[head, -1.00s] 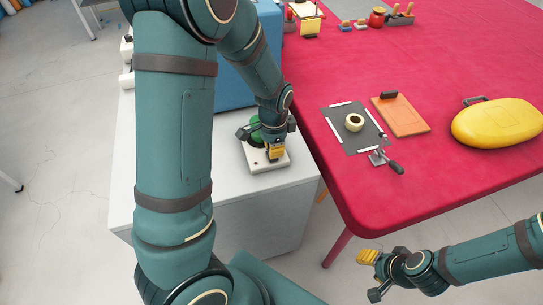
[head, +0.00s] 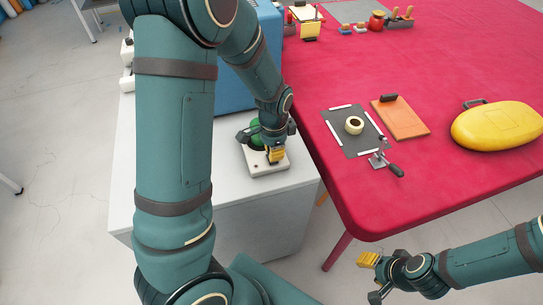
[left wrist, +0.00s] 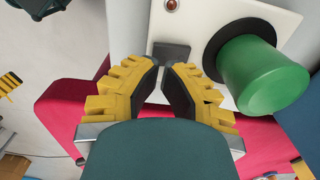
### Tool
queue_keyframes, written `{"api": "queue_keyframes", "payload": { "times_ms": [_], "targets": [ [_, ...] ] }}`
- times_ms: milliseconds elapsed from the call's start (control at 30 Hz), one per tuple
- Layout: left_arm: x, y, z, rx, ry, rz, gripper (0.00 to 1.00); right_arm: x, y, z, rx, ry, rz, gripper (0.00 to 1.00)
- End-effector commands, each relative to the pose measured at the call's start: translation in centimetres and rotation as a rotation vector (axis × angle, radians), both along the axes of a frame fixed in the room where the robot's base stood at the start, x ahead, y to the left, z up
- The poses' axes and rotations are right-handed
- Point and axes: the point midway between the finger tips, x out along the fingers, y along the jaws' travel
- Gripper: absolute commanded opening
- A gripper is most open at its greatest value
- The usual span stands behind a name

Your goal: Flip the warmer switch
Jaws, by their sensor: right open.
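The warmer is a pale plate-like unit (head: 270,168) on the white cabinet. A green cylinder (head: 257,134) on a dark round base stands on it, partly hidden by my left gripper. In the left wrist view the cylinder (left wrist: 262,75) is at the right. A dark square part (left wrist: 171,52), apparently the switch, lies on the pale face just beyond my left fingertips. My left gripper (head: 276,155) is over the unit's front part, its fingers a narrow gap apart; contact with the switch cannot be told. My right gripper (head: 368,260) is open and empty, off the table's front edge.
A small red-brown round part (left wrist: 172,5) is on the unit's face. A blue box (head: 236,88) stands behind the unit. The red table (head: 440,190) at right holds a dark board (head: 352,142), a tape roll (head: 354,125), an orange panel (head: 402,115) and a yellow inflated-looking piece (head: 497,124).

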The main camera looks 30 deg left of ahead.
Motion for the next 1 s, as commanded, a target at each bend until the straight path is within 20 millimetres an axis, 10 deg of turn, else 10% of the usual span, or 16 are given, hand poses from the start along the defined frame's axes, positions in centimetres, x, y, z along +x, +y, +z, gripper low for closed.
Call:
{"api": "queue_keyframes", "payload": {
  "times_ms": [1000],
  "targets": [
    [-0.01,0.01,-0.91,0.000,0.000,0.000,0.00,0.00,0.00,-0.71,0.000,0.000,0.000,0.47]
  ]
}}
